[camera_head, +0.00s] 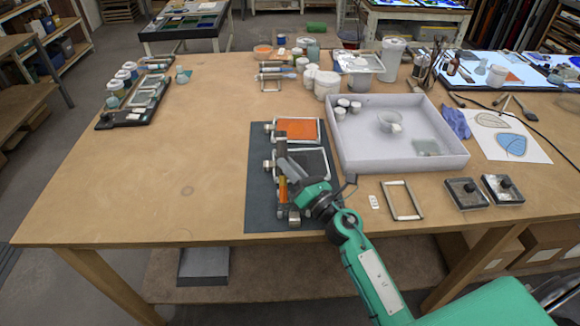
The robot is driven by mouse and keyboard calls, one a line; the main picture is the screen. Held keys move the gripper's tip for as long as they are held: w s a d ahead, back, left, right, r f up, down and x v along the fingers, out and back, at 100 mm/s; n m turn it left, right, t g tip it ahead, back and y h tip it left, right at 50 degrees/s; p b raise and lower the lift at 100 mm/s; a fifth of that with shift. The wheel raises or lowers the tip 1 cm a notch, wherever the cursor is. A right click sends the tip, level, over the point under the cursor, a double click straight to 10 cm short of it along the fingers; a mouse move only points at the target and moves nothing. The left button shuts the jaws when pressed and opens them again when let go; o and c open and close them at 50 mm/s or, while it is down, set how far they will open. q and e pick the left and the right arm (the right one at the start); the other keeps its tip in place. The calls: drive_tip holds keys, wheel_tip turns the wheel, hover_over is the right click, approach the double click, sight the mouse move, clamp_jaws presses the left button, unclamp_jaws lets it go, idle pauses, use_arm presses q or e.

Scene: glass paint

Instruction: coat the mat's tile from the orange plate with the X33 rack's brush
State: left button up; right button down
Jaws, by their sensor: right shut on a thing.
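A dark mat (259,205) lies near the front middle of the table. On its upper part is the orange plate (299,128), a light-framed plate with an orange face. Below it lies a dark, light-framed tile (316,160), partly covered by my right gripper. My right gripper (287,180) is over the lower part of the mat, shut on a slim thing that looks like the brush. The gripper hides most of it, and an orange part (283,189) shows at its left. My left gripper is out of view. I cannot read an X33 label on any rack.
A pale tray (455,160) with jars and a cup stands right of the mat. An empty frame (401,200) and two dark square blocks lie at the front right. A dark rack (104,124) with jars stands at the left. The table's left middle is clear.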

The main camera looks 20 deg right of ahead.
drive_tip(key=shift+f, duration=0.25)
idle(0.3)
drive_tip(key=shift+s+d+b, duration=0.15)
drive_tip(key=shift+d+b, duration=0.15)
drive_tip(key=shift+d, duration=0.15)
drive_tip(key=shift+s+d+b, duration=0.15)
drive_tip(key=shift+s+d, duration=0.05)
drive_tip(key=shift+d, duration=0.55)
drive_tip(key=shift+s+d+b, duration=0.1)
drive_tip(key=shift+s+d, duration=0.15)
drive_tip(key=shift+d, duration=0.45)
drive_tip(key=shift+s+d+b, duration=0.15)
drive_tip(key=shift+s+d, duration=0.05)
drive_tip(key=shift+d, duration=0.55)
wheel_tip(320, 180, up, 5)
drive_tip(key=p, duration=0.4)
drive_tip(key=shift+p, duration=0.4)
